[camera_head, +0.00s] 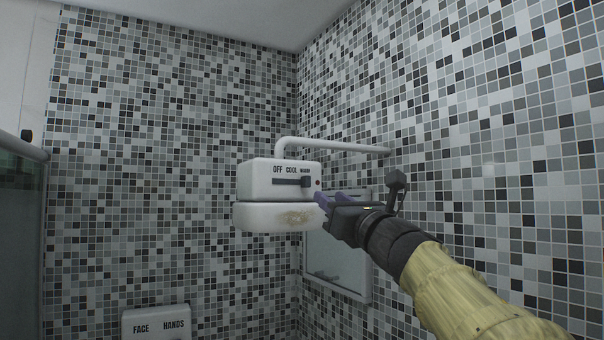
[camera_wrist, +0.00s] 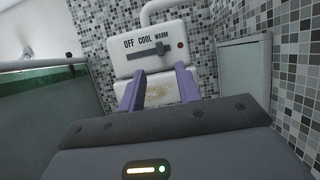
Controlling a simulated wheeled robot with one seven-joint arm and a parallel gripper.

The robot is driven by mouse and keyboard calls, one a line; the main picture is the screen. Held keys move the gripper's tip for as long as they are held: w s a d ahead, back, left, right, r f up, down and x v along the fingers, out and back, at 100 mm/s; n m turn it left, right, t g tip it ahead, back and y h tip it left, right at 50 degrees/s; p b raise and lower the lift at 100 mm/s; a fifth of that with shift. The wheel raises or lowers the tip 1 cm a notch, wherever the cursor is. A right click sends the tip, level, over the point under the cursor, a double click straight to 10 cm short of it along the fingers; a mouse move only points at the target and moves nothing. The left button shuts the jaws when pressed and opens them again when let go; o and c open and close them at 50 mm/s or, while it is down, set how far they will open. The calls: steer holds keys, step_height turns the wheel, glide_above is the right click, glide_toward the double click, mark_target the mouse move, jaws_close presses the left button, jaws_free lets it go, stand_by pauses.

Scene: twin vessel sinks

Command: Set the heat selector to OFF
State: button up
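The white heater unit (camera_head: 262,190) hangs in the corner and is labelled OFF, COOL and WARM from left to right. Its heat selector, a dark sliding knob (camera_head: 306,182), sits at the right end of its slot, under WARM. In the wrist view the knob (camera_wrist: 163,49) also shows at the right of the slot. My gripper (camera_head: 322,200) is just below and right of the selector in the head view. In the wrist view its two purple fingers (camera_wrist: 158,86) are apart with nothing between them, below the slot. I see no contact with the knob.
A white pipe (camera_head: 335,145) runs from the heater's top to the right wall. A white-framed panel (camera_head: 340,260) is on the right wall behind my gripper. A FACE and HANDS box (camera_head: 156,324) is at lower left. A red light (camera_wrist: 180,45) is right of the slot.

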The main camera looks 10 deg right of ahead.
mark_target(309, 182)
steer(key=p+x, duration=0.4)
steer(key=x, duration=0.4)
steer(key=shift+w+r, duration=0.15)
steer(key=shift+r, duration=0.05)
steer(key=shift+w+a+p, duration=0.15)
steer(key=shift+w+p, duration=0.2)
steer(key=shift+w, duration=0.05)
jaws_close()
